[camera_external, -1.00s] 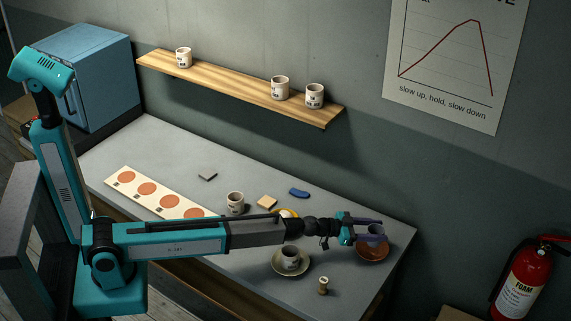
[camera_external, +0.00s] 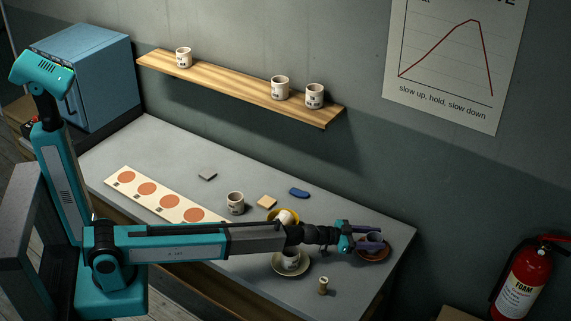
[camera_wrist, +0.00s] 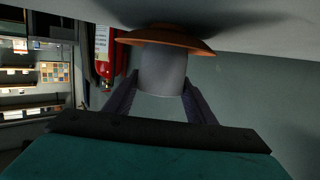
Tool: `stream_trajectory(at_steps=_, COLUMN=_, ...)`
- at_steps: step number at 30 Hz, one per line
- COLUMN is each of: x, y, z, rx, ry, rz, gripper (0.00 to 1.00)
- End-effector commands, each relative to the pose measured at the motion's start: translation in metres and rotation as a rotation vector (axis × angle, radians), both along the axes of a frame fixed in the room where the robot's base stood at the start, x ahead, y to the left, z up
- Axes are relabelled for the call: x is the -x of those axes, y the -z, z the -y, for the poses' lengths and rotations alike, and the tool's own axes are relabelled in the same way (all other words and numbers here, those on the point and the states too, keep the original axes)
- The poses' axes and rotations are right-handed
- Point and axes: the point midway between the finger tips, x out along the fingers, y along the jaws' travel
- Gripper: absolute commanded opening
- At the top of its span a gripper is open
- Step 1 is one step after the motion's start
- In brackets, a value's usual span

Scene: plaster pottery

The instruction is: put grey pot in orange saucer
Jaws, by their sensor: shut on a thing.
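The grey pot (camera_external: 374,238) is held upright between the fingers of my gripper (camera_external: 366,237) at the right end of the table. It also shows in the wrist view (camera_wrist: 164,72) between the two dark fingers. The orange saucer (camera_external: 384,252) is on the table directly beneath the pot. In the wrist view the saucer (camera_wrist: 192,42) shows at the pot's far end, in an upside-down view. The pot's base overlaps the saucer there; I cannot tell whether they touch. My gripper and the pot hide part of the saucer in the external view.
A cup (camera_external: 290,258) stands on a pale saucer (camera_external: 280,270) beneath my forearm. A small cork-like piece (camera_external: 323,285) stands near the front edge. The table's right edge is close.

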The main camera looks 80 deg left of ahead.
Motion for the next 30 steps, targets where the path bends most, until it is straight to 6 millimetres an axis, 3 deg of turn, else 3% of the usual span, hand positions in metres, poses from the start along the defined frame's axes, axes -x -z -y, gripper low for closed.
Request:
stream_trajectory(at_steps=13, x=0.0001, y=0.0033, z=0.0001, rx=0.001, ry=0.0, rz=0.0, gripper=0.26)
stream_trajectory(at_steps=14, x=0.0, y=0.0026, z=0.0001, rx=0.001, ry=0.0, rz=0.0, gripper=0.53)
stream_trajectory(at_steps=17, x=0.0001, y=0.0023, z=0.0, rx=0.001, ry=0.0, rz=0.0, gripper=0.69)
stream_trajectory(at_steps=30, x=0.0, y=0.0004, z=0.0, rx=0.001, ry=0.0, rz=0.0, gripper=0.69)
